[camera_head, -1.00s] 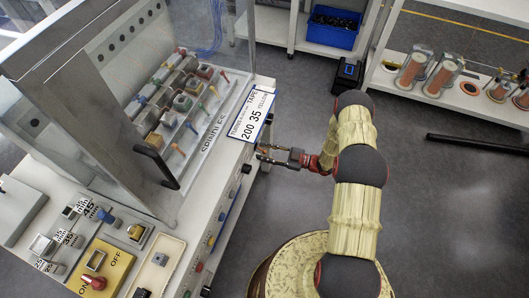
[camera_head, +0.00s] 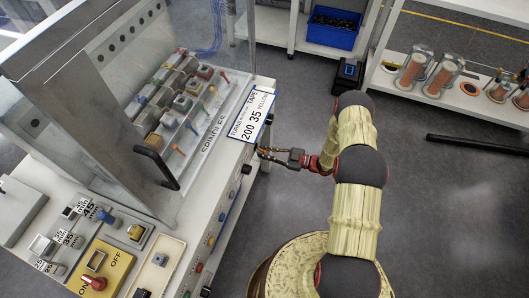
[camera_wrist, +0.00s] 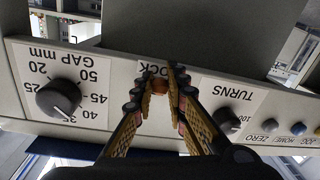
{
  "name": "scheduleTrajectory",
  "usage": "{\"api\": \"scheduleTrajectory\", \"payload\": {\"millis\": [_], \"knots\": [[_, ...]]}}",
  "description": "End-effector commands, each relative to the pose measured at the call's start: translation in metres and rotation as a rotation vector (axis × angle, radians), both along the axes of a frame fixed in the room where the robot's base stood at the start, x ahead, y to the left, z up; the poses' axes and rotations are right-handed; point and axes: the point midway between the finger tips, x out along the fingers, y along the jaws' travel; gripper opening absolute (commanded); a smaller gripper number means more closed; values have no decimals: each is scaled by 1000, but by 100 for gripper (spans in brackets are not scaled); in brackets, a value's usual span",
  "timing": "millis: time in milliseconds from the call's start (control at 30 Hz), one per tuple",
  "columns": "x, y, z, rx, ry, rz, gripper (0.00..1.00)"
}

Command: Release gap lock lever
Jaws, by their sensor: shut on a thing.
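In the head view my gripper (camera_head: 264,153) reaches from the right to the front panel of the machine, below the white "200 35" card (camera_head: 251,117). The lever is too small to make out there.
A black "GAP mm" knob (camera_wrist: 58,98) is left of my fingers and a "TURNS" knob (camera_wrist: 226,121) is right. Several small buttons lie farther right. A glass-covered spindle machine (camera_head: 110,85) stands behind the panel. The floor right of my arm is mostly clear.

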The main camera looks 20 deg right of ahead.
Motion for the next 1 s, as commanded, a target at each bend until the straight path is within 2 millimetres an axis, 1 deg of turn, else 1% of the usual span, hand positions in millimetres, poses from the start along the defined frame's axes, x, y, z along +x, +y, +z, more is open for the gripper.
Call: {"api": "scheduleTrajectory", "payload": {"millis": [167,367,567,1000], "knots": [[-1,0,2,-18,16,1,0],[-2,-2,9,-93,67,1,0],[-4,-3,19,-221,161,1,0],[-4,-3,37,-555,403,4,0]]}}
